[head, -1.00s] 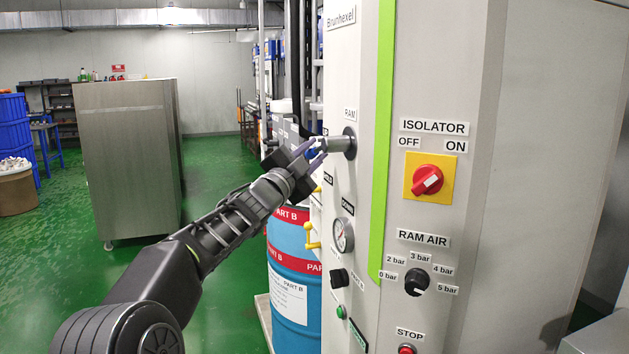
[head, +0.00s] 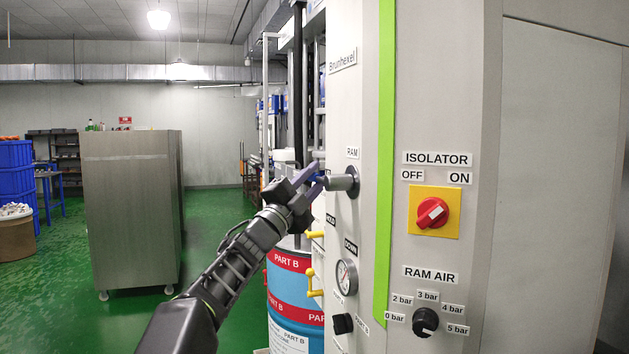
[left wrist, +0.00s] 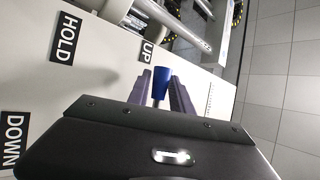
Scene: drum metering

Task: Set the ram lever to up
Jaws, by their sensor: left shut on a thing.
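The ram lever (head: 343,182) sticks out of the machine's cabinet under the RAM label, a grey hub with a blue grip. My left gripper (head: 318,182) is at its outer end, with its fingers shut on the blue grip. In the left wrist view the blue grip (left wrist: 161,82) shows between the two fingers. The UP label (left wrist: 147,51) is close beside the grip there; the HOLD label (left wrist: 65,38) and DOWN label (left wrist: 13,139) are farther off. In the head view the UP label cannot be seen. My right gripper is not in view.
Below the lever are a pressure gauge (head: 346,277) and yellow-handled valves (head: 314,283). A Part B drum (head: 290,290) stands left of the cabinet. An isolator switch (head: 432,213) and RAM AIR knob (head: 425,322) are on the right. Green floor is open to the left.

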